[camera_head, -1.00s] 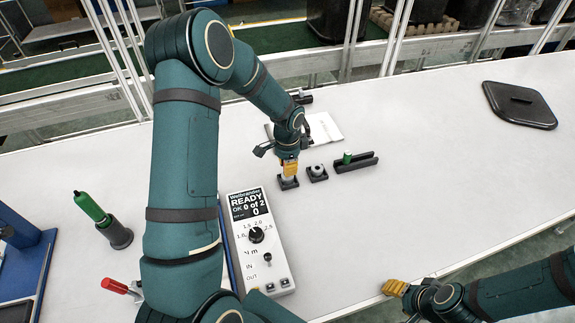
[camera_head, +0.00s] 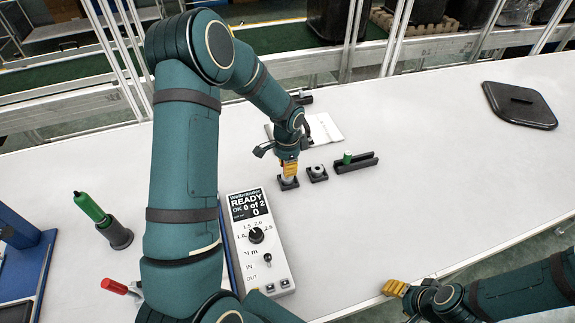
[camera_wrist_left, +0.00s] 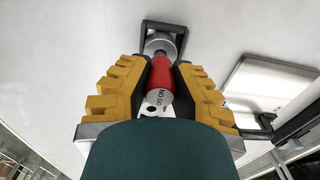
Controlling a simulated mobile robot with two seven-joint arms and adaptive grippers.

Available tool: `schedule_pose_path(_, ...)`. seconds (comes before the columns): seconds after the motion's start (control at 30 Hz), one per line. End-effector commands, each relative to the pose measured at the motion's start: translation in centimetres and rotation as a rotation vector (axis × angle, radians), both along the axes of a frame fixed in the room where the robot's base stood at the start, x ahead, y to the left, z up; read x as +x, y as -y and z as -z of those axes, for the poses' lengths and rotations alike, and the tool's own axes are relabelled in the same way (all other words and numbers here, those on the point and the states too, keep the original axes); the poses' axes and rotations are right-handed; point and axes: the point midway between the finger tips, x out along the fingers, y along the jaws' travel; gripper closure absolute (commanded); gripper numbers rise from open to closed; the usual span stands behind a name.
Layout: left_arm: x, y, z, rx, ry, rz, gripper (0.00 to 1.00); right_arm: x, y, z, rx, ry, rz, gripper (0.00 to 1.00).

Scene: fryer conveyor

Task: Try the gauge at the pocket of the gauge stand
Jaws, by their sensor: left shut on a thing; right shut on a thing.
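My left gripper (camera_head: 289,169) points down over a small square black block (camera_head: 289,184) on the table. In the left wrist view it (camera_wrist_left: 160,85) is shut on a red cylindrical gauge (camera_wrist_left: 162,78) with a lettered pale end face that seems to read NO GO. A silver round part (camera_wrist_left: 158,45) shows beyond the gauge, inside a black frame (camera_wrist_left: 178,27); I cannot tell whether they touch. Beside it stands another square black block with a grey ring (camera_head: 317,171). My right gripper (camera_head: 395,288) is shut at the table's front edge; what it holds is hidden.
A long black cradle (camera_head: 366,163) holds a green cylinder (camera_head: 347,157). A white control box (camera_head: 262,255) reads READY. A green-handled tool (camera_head: 92,207) stands in a dark holder (camera_head: 120,237) at left. A black lid (camera_head: 520,105) lies far right. The middle right is clear.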

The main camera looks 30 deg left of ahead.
Motion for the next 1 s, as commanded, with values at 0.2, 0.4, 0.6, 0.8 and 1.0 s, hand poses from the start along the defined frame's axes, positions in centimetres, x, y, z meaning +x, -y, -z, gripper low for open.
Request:
schedule_pose_path(0.2, 0.03, -0.02, 0.43, 0.0, 0.001, 0.0, 1.0, -0.07, 0.06, 0.57, -0.001, -0.003, 0.001, 0.53)
schedule_pose_path(0.4, 0.07, -0.01, 0.7, 0.001, 0.002, 0.0, 1.0, -0.07, 0.07, 0.86, -0.001, -0.003, 0.001, 0.53)
schedule_pose_path(0.6, 0.1, -0.01, 1.13, 0.0, 0.003, 0.0, 1.0, -0.09, 0.06, 1.29, -0.001, -0.004, 0.001, 0.53)
schedule_pose_path(0.8, 0.11, 0.0, 1.12, 0.0, 0.003, 0.0, 1.0, -0.09, 0.06, 1.29, -0.001, -0.004, 0.001, 0.53)
schedule_pose_path(1.0, 0.11, 0.0, 1.18, 0.0, 0.003, 0.0, 1.0, -0.09, 0.07, 1.34, -0.001, -0.004, 0.001, 0.53)
